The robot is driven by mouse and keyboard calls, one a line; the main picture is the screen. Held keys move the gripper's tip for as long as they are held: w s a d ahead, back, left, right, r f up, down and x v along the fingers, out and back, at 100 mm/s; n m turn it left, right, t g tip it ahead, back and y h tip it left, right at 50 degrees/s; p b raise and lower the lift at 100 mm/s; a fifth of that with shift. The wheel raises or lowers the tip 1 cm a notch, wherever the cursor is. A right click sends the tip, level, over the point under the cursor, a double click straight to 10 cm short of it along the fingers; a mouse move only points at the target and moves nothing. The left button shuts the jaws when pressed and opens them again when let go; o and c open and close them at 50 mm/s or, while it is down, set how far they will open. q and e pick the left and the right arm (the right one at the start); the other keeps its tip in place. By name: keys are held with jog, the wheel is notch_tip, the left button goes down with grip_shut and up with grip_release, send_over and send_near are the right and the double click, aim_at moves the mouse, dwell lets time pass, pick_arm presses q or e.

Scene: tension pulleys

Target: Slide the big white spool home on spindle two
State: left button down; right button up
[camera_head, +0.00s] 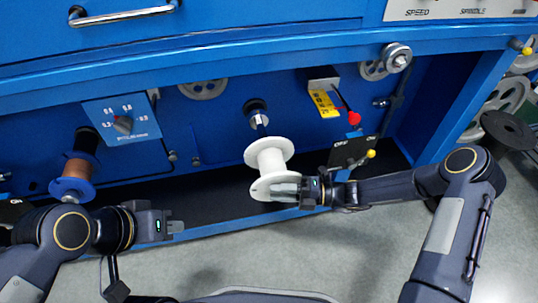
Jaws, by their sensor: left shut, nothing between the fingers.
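The big white spool (268,160) is in the middle of the view, in front of the blue machine's recessed panel. Its far flange is close to the tip of a spindle (258,117) that sticks out of the panel, roughly in line with it. I cannot tell whether the tip is inside the bore. No number shows on this spindle. My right gripper (285,188) has its fingers at the near flange and appears shut on it, hiding part of that flange. My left gripper (176,227) is shut and empty, to the lower left of the spool.
A copper-coloured spool (78,169) with a blue flange sits at the left. A dial box (122,120) is on the panel. A red knob (354,118) and a yellow-tipped lever (370,154) are right of the spool. Grey pulleys (203,88) line the panel's top.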

aim_at(274, 170)
jog(key=shift+w+a+b, duration=0.25)
jog(key=shift+w+a, duration=0.15)
jog(key=shift+w, duration=0.75)
jog(key=shift+w+a+b, duration=0.25)
jog(key=shift+w+a, duration=0.1)
jog(key=shift+w, duration=0.75)
jog(key=shift+w+a+b, duration=0.25)
jog(key=shift+w+a, duration=0.15)
jog(key=shift+w, duration=0.75)
jog(key=shift+w+a+b, duration=0.35)
jog(key=shift+w+b, duration=0.15)
jog(key=shift+w, duration=0.7)
jog(key=shift+w+a+b, duration=0.4)
jog(key=shift+w+b, duration=0.15)
jog(key=shift+w, duration=0.6)
jog(key=shift+w+a+b, duration=0.35)
jog(key=shift+w+b, duration=0.15)
jog(key=shift+w, duration=0.7)
